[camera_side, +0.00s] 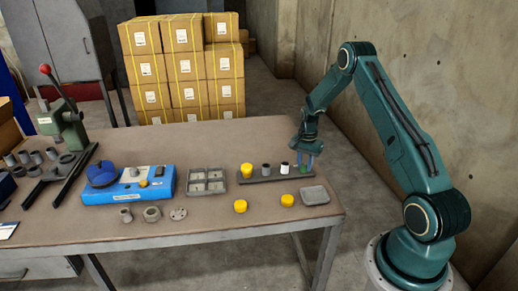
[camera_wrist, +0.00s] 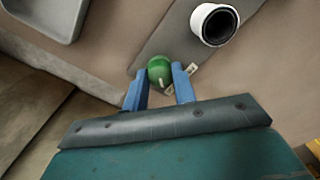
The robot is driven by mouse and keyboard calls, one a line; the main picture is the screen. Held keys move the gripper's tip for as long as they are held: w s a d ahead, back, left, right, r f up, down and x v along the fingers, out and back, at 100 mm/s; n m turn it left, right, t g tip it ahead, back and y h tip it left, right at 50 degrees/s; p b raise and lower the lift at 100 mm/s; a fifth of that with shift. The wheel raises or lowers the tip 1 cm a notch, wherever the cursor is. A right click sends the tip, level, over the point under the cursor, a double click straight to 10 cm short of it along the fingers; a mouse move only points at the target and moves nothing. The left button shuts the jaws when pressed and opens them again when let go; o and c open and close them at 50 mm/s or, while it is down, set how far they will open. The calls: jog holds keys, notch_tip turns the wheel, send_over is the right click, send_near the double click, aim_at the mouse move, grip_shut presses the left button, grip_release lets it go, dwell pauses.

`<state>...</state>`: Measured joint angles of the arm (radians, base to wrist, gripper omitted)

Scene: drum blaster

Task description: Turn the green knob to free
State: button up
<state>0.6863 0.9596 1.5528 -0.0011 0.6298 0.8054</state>
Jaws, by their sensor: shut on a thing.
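The green knob (camera_wrist: 159,69) sits at the end of a grey plate (camera_wrist: 172,38) in the wrist view, with a short white mark on its top. Small white labels (camera_wrist: 191,69) lie beside it, their lettering too small to read. My gripper (camera_wrist: 158,82) has its two blue fingers on either side of the knob, shut on it. In the side view my gripper (camera_side: 307,159) points down at the right end of the same plate, and only a little green (camera_side: 303,169) shows between the fingers.
A white-rimmed cup (camera_wrist: 214,24) stands close to the knob on the plate; a grey cup and yellow cap (camera_side: 246,170) are farther left. A grey tray (camera_side: 314,195) and loose yellow caps (camera_side: 240,206) lie in front. A blue box (camera_side: 128,190) is left; the table's right edge is near.

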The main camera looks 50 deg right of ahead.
aim_at(304, 165)
jog(key=n, duration=1.3)
jog(key=shift+n, duration=2)
jog(key=o, duration=1)
notch_tip(304, 165, up, 14)
